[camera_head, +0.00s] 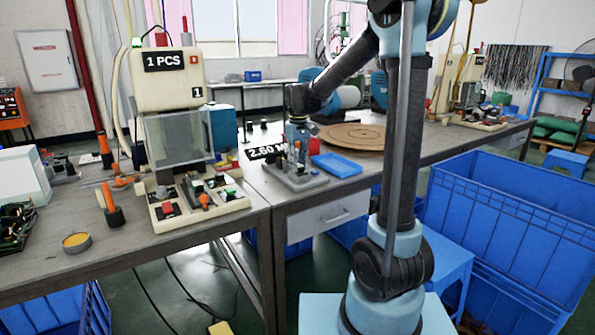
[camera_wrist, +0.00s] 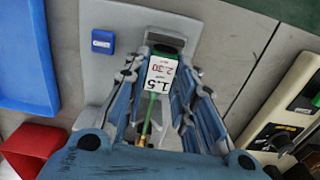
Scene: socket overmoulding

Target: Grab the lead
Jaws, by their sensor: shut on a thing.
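My gripper (camera_head: 298,150) points down at a grey fixture (camera_head: 312,181) on the bench in the head view. In the wrist view its fingers (camera_wrist: 165,50) are closed around a dark green piece at the fixture. A green lead (camera_wrist: 150,108) with a brass-coloured end runs back from it between the fingers. The exact contact of the fingertips is partly hidden by the label. In the head view the lead is too small to tell.
A blue tray (camera_head: 337,166) and a red bin (camera_wrist: 32,148) stand beside the fixture. A machine (camera_head: 169,80) marked 1 PCS stands to the left. A round wooden board (camera_head: 352,136) lies behind. Large blue crates (camera_head: 495,225) stand on the floor at right.

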